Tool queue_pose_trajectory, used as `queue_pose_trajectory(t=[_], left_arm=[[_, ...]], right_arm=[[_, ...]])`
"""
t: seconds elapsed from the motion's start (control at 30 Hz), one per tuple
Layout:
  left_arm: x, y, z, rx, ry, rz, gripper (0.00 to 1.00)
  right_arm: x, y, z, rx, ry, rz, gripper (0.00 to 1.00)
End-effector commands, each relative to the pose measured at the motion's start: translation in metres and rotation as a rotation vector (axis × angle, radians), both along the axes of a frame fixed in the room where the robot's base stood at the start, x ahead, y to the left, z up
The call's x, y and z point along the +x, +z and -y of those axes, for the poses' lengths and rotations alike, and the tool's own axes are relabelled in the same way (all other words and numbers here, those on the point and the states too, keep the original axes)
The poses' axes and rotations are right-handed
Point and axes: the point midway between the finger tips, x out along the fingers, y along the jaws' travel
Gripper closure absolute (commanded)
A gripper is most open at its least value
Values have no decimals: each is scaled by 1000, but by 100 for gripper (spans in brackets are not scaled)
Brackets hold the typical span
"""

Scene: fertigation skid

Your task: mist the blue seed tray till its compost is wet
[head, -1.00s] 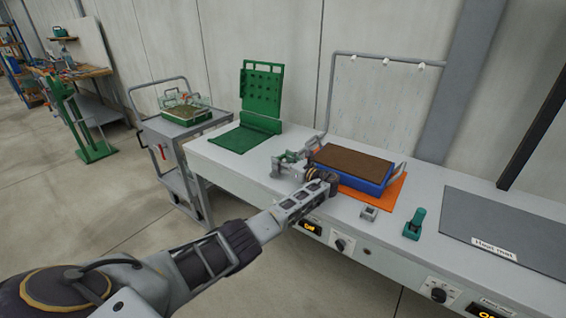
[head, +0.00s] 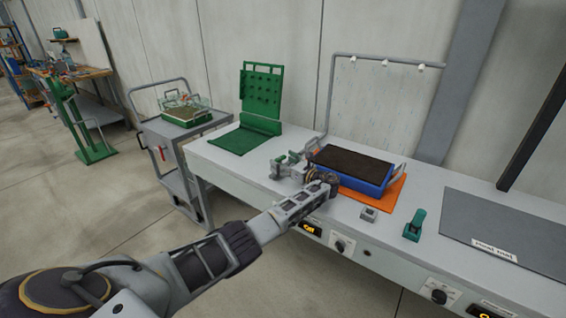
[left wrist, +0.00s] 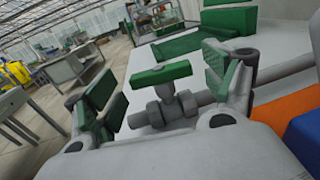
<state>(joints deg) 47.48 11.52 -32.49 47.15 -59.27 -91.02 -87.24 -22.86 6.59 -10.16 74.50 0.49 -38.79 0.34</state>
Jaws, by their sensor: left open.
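The blue seed tray (head: 362,178) sits on an orange mat (head: 388,194) under the mist bar (head: 390,58). Its compost (head: 350,160) is dark brown. Its blue side also shows at the right edge of the left wrist view (left wrist: 306,135). My left gripper (head: 287,163) is beside the tray's left end. In the left wrist view its green-padded fingers (left wrist: 165,85) are spread apart on either side of a valve with a green bar handle (left wrist: 162,75). The handle lies roughly along the grey pipe. My right gripper is out of view.
A green pegboard stand (head: 262,95) is on the bench behind my gripper. A small grey block (head: 369,214), a teal tool (head: 414,225) and a dark mat (head: 510,236) lie to the right. A trolley with another tray (head: 186,118) stands left of the bench.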

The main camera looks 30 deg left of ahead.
Motion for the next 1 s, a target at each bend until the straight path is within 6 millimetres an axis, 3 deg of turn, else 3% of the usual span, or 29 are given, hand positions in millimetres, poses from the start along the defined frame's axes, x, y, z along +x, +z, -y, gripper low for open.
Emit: queue_pose_trajectory(t=[0.27,0.8,1.0], left_arm=[[-4,0,19,-1,-3,0,16],[-22,0,94,-1,-2,1,16],[-26,0,111,-1,-1,1,16]], right_arm=[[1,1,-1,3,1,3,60],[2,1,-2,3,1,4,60],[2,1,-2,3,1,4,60]])
